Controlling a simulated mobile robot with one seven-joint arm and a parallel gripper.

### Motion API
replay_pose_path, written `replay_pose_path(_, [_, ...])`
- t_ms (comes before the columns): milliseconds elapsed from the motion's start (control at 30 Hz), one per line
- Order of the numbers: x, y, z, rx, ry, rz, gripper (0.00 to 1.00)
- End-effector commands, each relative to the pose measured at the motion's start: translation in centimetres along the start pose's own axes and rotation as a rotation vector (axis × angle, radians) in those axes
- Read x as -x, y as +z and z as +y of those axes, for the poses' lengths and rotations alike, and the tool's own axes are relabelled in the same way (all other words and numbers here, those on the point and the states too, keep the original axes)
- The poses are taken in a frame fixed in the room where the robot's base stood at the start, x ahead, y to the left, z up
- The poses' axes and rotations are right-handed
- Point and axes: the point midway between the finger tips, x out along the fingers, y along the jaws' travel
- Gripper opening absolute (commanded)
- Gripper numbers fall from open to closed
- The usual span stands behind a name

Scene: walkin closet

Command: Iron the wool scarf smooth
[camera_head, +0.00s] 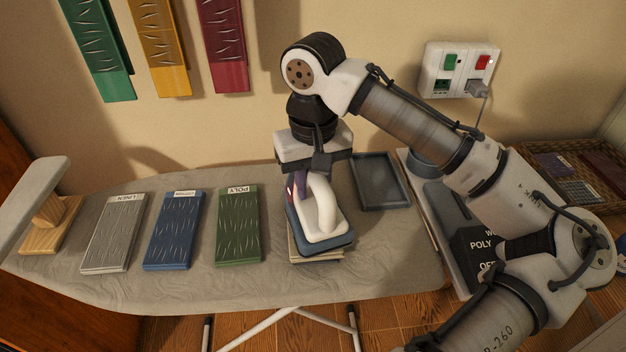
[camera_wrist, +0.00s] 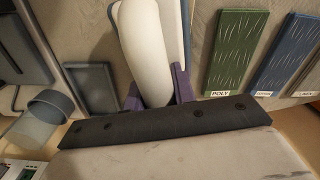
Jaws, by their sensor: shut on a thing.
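My gripper (camera_head: 308,182) is shut on the handle of a white and blue iron (camera_head: 326,232). In the wrist view its purple fingers (camera_wrist: 157,92) sit on both sides of the thick white handle (camera_wrist: 143,40). The iron lies flat, sole down, on a folded cream-grey piece (camera_head: 318,257) on the ironing board (camera_head: 180,288). Only the edges of this piece show, so its label and creases are hidden; I cannot confirm that it is the wool scarf. Left of it lie creased folded pieces: green labelled POLY (camera_head: 238,228), blue (camera_head: 174,232) and grey labelled LINEN (camera_head: 112,236).
A dark empty tray (camera_head: 380,182) lies right of the iron. A black dial panel (camera_head: 478,252) reads POLY and OFF, partly hidden by my arm. A wall socket (camera_head: 459,70) has green and red switches and a plug. Green, yellow and red scarves (camera_head: 222,45) hang behind.

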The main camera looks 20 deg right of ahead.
Motion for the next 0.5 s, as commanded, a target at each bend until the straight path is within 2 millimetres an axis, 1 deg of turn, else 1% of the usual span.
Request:
replay_pose_path(167, [0.9,0.0,0.0,0.0,-0.001,0.001,0.0])
replay_pose_path(500, [3.9,0.0,-0.1,0.0,-0.001,0.003,0.0])
